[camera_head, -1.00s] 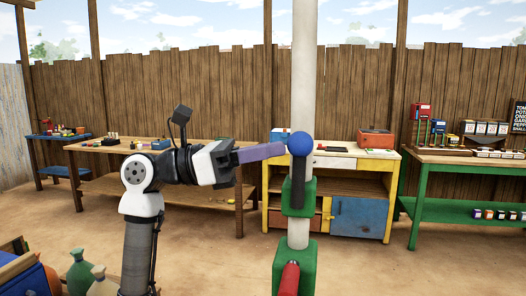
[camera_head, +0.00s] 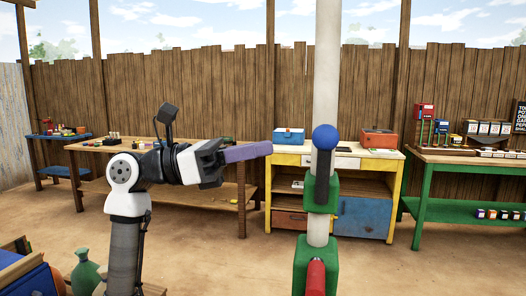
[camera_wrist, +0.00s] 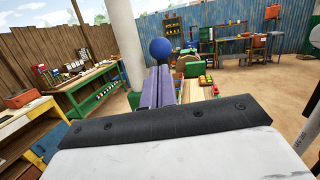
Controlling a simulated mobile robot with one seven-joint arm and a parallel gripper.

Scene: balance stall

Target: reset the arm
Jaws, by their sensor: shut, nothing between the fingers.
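My gripper (camera_head: 268,149) is at the end of my raised arm, left of the middle in the head view. Its long purple fingers lie together, shut and empty, pointing right toward a white pole. In the wrist view the closed fingers (camera_wrist: 158,88) point away toward a blue ball. The blue ball (camera_head: 325,137) tops a dark lever on a green bracket (camera_head: 322,193) on the white pole (camera_head: 325,80). In the head view a gap shows between the fingertips and the ball. In the wrist view the ball (camera_wrist: 160,49) appears just past the fingertips.
A yellow cabinet (camera_head: 268,197) with a blue box (camera_head: 289,136) and an orange box (camera_head: 379,139) stands behind the pole. A wooden table (camera_head: 187,147) is left, a green table (camera_head: 470,161) right. Open sandy floor lies between.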

